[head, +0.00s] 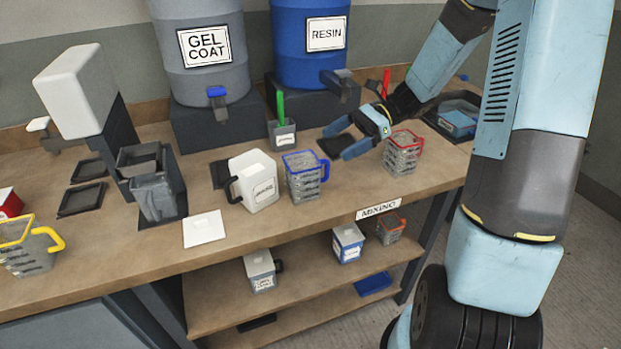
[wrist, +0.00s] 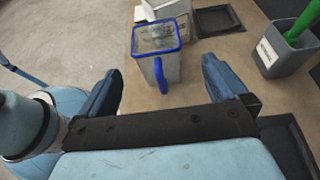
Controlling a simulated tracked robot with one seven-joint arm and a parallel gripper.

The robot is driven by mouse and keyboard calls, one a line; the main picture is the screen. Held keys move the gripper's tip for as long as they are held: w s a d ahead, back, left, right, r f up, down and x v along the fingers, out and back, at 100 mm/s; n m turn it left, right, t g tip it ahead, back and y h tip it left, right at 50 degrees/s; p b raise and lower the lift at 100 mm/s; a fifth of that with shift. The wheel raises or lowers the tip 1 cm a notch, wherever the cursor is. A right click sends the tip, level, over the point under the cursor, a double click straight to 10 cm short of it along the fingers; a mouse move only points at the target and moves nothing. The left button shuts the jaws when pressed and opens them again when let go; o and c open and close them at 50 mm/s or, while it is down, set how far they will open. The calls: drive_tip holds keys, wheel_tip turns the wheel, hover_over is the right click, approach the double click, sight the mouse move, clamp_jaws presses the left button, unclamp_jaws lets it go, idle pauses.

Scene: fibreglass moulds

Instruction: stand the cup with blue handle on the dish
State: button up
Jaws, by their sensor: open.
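The cup with blue handle (head: 303,180) stands upright on the bench. It is clear-walled with a blue rim. In the wrist view the cup (wrist: 158,42) is ahead of my gripper, its blue handle (wrist: 160,76) facing me. My gripper (head: 346,138) is open and empty, to the right of the cup. In the wrist view its fingers (wrist: 160,68) spread either side of the handle's line, apparently without touching. A dark square dish (wrist: 219,20) lies beyond the cup, partly hidden by the white jug in the head view. Two more dark dishes (head: 82,199) lie at left; I cannot tell which is meant.
The white jug (head: 255,181) stands close left of the cup. A grey pot with green handle (head: 283,134) stands behind. A red-rimmed cup (head: 403,153) is right of my gripper. A white card (head: 204,229) lies near the front edge. Resin (head: 308,61) and gel coat (head: 202,75) barrels stand behind.

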approach(288, 171)
drive_tip(key=shift+s+a+f, duration=0.1)
drive_tip(key=shift+a+f, duration=0.4)
drive_tip(key=shift+a, duration=0.3)
drive_tip(key=shift+w+a+f, duration=0.1)
drive_tip(key=shift+a+f, duration=0.45)
drive_tip(key=shift+a, duration=0.2)
drive_tip(key=shift+s+a+f, duration=0.1)
drive_tip(key=shift+a+f, duration=0.4)
drive_tip(key=shift+a, duration=0.3)
drive_tip(key=c, duration=1.3)
drive_tip(key=shift+c, duration=0.2)
drive_tip(key=shift+r, duration=0.15)
